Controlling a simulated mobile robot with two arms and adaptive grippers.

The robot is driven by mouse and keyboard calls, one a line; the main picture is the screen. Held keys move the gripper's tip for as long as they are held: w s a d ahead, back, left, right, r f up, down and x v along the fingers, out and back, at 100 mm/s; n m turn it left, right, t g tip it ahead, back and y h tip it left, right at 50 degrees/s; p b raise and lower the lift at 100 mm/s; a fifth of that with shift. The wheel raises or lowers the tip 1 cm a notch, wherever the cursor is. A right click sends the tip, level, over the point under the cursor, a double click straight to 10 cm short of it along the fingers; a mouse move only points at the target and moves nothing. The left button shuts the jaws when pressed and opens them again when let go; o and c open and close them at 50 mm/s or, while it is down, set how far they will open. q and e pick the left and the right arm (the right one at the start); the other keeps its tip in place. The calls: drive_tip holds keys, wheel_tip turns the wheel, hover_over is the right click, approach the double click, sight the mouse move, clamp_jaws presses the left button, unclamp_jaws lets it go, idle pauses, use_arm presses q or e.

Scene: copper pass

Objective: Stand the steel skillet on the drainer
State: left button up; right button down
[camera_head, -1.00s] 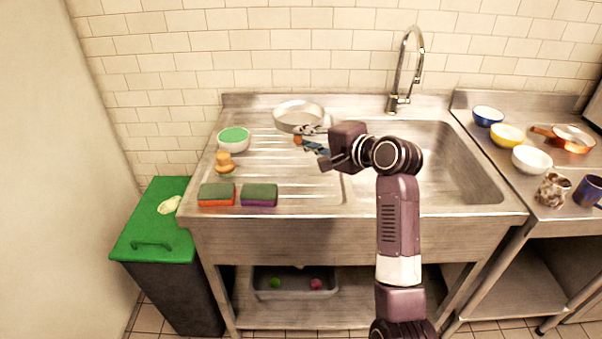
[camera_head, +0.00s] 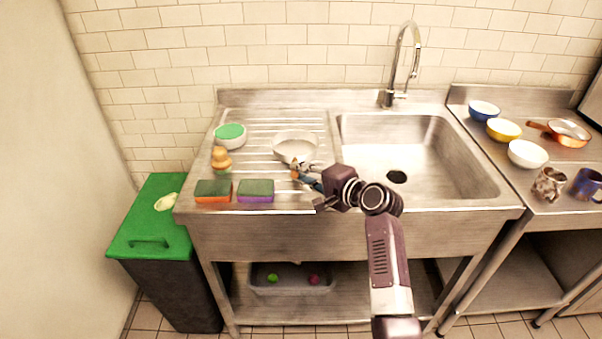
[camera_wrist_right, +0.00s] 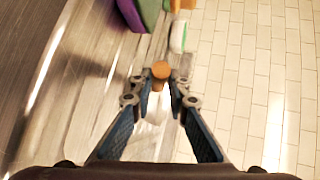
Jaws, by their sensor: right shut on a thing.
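The steel skillet (camera_head: 295,145) is a pale grey round pan over the ribbed drainer (camera_head: 262,126), left of the sink basin. It looks close to flat; I cannot tell whether its base touches the drainer. My right gripper (camera_head: 301,173) is at the skillet's near side, shut on its handle. An orange-brown handle end shows between the fingertips in the right wrist view (camera_wrist_right: 160,71). The fingers hide most of the handle. My left gripper is not in view.
A green-topped white bowl (camera_head: 230,135), a wooden-knobbed brush (camera_head: 221,158) and two sponges (camera_head: 255,190) stand on the drainer's left and front. The basin (camera_head: 430,150) is empty, with a tap (camera_head: 402,65) behind. Bowls, mugs and a copper pan (camera_head: 568,132) are at right.

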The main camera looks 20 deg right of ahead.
drive_tip(key=c, duration=2.3)
unclamp_jaws()
drive_tip(key=shift+f, duration=0.2)
drive_tip(key=o, duration=0.5)
drive_tip(key=shift+c, duration=0.2)
drive_tip(key=shift+r, duration=0.1)
drive_tip(key=shift+s, duration=0.1)
drive_tip(key=v, duration=1.2)
drive_tip(key=shift+b, duration=0.4)
